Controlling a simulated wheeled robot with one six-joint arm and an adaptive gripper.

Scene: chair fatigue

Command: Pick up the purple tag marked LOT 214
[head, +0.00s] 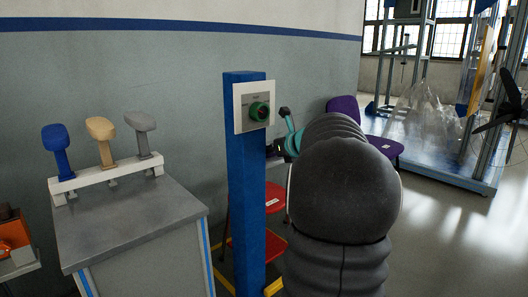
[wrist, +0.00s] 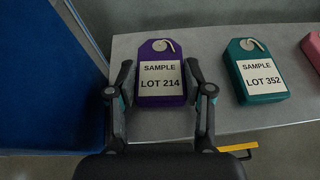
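The purple tag marked SAMPLE LOT 214 (wrist: 162,97) lies on a grey surface (wrist: 215,116) in the wrist view, its white label facing up and a ring at its top. My gripper (wrist: 160,84) is open, with one finger on each side of the tag; I cannot tell whether the fingers touch it. In the head view my dark arm hides most of the gripper (head: 284,148) and the purple tag is not clearly visible.
A teal tag marked LOT 352 (wrist: 256,74) lies to the right, with a pink tag (wrist: 313,50) at the edge. A grey cabinet (head: 130,215) holds three handles. Red (head: 272,200) and purple (head: 345,106) chairs stand behind.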

